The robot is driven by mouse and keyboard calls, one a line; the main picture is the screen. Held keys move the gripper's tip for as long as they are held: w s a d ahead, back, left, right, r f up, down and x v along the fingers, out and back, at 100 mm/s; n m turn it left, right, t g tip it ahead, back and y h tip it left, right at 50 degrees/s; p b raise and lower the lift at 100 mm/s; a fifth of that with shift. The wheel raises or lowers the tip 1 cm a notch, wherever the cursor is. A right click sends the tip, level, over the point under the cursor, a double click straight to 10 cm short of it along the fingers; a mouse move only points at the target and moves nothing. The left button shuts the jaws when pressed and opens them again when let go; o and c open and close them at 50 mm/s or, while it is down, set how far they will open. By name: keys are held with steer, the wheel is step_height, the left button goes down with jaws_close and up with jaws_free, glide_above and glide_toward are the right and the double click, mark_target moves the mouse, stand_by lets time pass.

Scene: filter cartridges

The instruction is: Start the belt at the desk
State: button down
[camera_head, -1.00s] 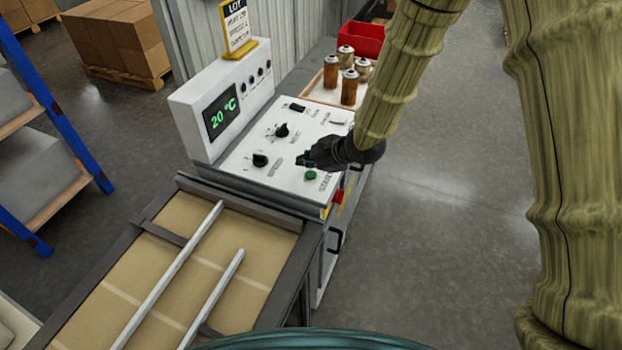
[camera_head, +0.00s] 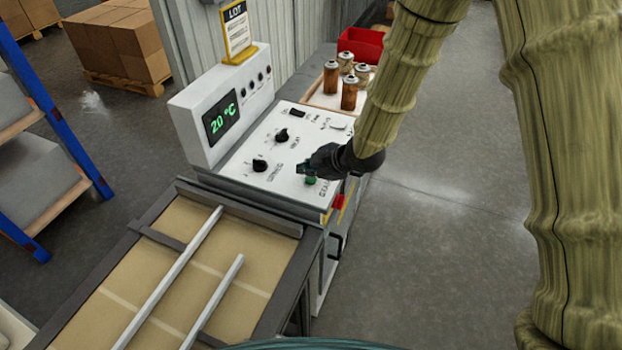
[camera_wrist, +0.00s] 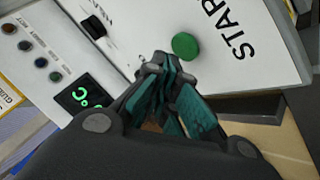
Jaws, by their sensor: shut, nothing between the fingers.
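The control desk (camera_head: 232,172) has a white sloped panel with black knobs, a switch and a green round button (camera_head: 311,181) near its front edge. The button (camera_wrist: 185,46) shows fully in the wrist view, beside the word START. My gripper (camera_head: 303,168) is shut and empty, just above the panel by the button. In the wrist view my fingertips (camera_wrist: 160,62) are close to the button, a little left of and below it, and I cannot tell whether they touch the panel. The belt (camera_head: 245,265), tan with two pale rails, lies in front of the desk.
A display (camera_head: 221,118) reads 20 °C. Several brown cartridges (camera_head: 349,94) stand on a tray behind the panel, near a red bin (camera_head: 361,45). A red part (camera_head: 338,202) sits on the desk's side. A blue shelf rack (camera_head: 70,130) is at left. The floor at right is clear.

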mark_target(308, 181)
steer(key=shift+f, duration=0.15)
stand_by(0.5)
steer(key=shift+f+b, duration=0.3)
steer(key=shift+b, duration=0.05)
steer(key=shift+f, duration=0.4)
stand_by(0.9)
steer(key=shift+r, duration=0.1)
steer(key=shift+r+p, duration=0.35)
steer(key=shift+r, duration=0.45)
steer(key=shift+r+p, duration=1.7)
steer(key=shift+r, duration=0.8)
